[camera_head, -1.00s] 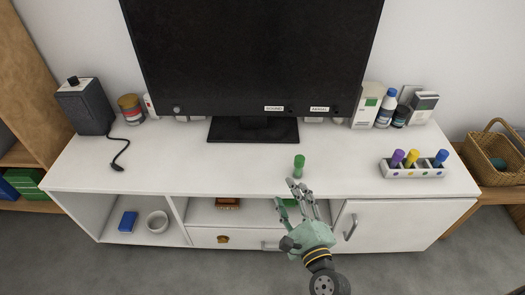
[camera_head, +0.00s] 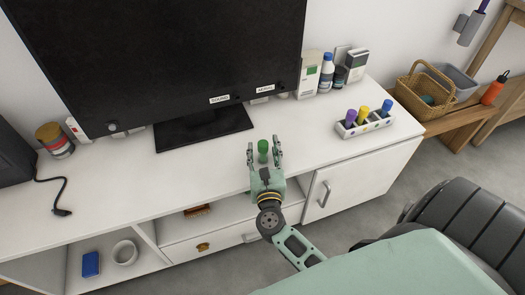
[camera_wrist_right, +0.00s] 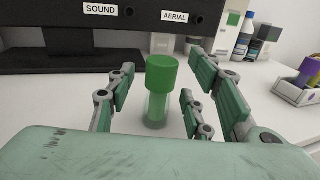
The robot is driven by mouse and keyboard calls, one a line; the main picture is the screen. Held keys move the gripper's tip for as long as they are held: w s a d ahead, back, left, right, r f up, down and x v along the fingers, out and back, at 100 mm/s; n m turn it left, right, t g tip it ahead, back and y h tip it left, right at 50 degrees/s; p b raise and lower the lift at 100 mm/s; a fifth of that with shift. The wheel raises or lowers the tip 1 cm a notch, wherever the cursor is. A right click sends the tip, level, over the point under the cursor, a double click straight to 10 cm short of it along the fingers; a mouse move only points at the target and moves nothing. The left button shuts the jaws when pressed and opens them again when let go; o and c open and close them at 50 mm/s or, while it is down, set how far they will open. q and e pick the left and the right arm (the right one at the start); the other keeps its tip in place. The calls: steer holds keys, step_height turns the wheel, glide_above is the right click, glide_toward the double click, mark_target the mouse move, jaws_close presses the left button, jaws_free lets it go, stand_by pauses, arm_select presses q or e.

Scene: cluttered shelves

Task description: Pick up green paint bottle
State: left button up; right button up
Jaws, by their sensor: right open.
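The green paint bottle (camera_head: 263,150) stands upright on the white cabinet top, in front of the black screen. It has a green cap and a clear lower body, as the right wrist view (camera_wrist_right: 158,92) shows. My right gripper (camera_head: 264,153) is open, with its fingers on either side of the bottle. In the right wrist view the open fingers (camera_wrist_right: 165,100) flank the bottle with gaps on both sides, so they do not appear to touch it. My left gripper is in neither view.
A white holder (camera_head: 366,128) with purple, yellow and blue paint bottles stands to the right. The black screen (camera_head: 165,60) and its stand (camera_head: 203,128) are behind the bottle. Boxes and small bottles (camera_head: 327,72) stand at the back right.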

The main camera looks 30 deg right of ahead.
mark_target(263, 143)
steer(key=shift+w+d, duration=0.3)
steer(key=shift+w, duration=0.1)
jaws_close()
steer(key=shift+a+r, duration=0.1)
